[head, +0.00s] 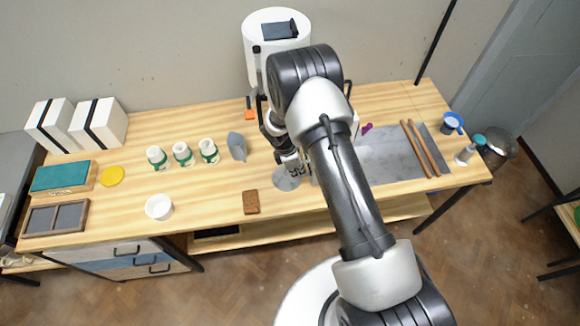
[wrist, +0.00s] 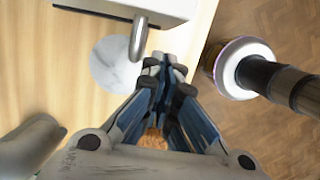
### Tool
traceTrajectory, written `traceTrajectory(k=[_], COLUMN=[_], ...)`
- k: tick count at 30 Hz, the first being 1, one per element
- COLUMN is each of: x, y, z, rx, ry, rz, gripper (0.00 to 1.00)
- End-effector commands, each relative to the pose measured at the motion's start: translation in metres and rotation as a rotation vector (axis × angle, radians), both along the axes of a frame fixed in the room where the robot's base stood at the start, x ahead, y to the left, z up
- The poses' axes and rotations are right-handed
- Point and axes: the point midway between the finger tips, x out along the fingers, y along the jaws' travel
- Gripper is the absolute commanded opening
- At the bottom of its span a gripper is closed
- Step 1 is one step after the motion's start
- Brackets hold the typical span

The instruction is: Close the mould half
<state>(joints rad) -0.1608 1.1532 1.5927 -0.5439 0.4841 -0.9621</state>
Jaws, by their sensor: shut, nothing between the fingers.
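A white block with a grey metal loop handle (wrist: 138,38) shows at the top edge of the wrist view; it looks like the mould half (wrist: 165,8), but most of it is cut off. In the head view my arm hides most of that spot, so I cannot tell how far open it stands. My gripper (head: 296,170) is low over the middle of the bench, left of my forearm. In the wrist view my gripper (wrist: 166,66) is shut and empty, its fingertips just right of the loop handle; whether they touch is unclear.
A pale round disc (head: 286,183) lies under my gripper. A brown sponge-like block (head: 251,202), a grey pointed piece (head: 237,146) and several white cups (head: 183,154) stand to the left. Strapped white blocks (head: 98,123) are at far left. Two wooden rods (head: 421,149) lie right.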

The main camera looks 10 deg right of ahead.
Motion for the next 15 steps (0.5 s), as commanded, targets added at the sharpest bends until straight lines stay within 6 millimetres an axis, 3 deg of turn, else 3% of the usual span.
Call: traceTrajectory(k=[6, 15], x=[0.000, 0.000], y=[-0.018, -0.020], z=[0.001, 0.000], rx=[0.001, 0.001], ry=[0.000, 0.001], rz=[0.001, 0.001], gripper=[0.00, 0.00])
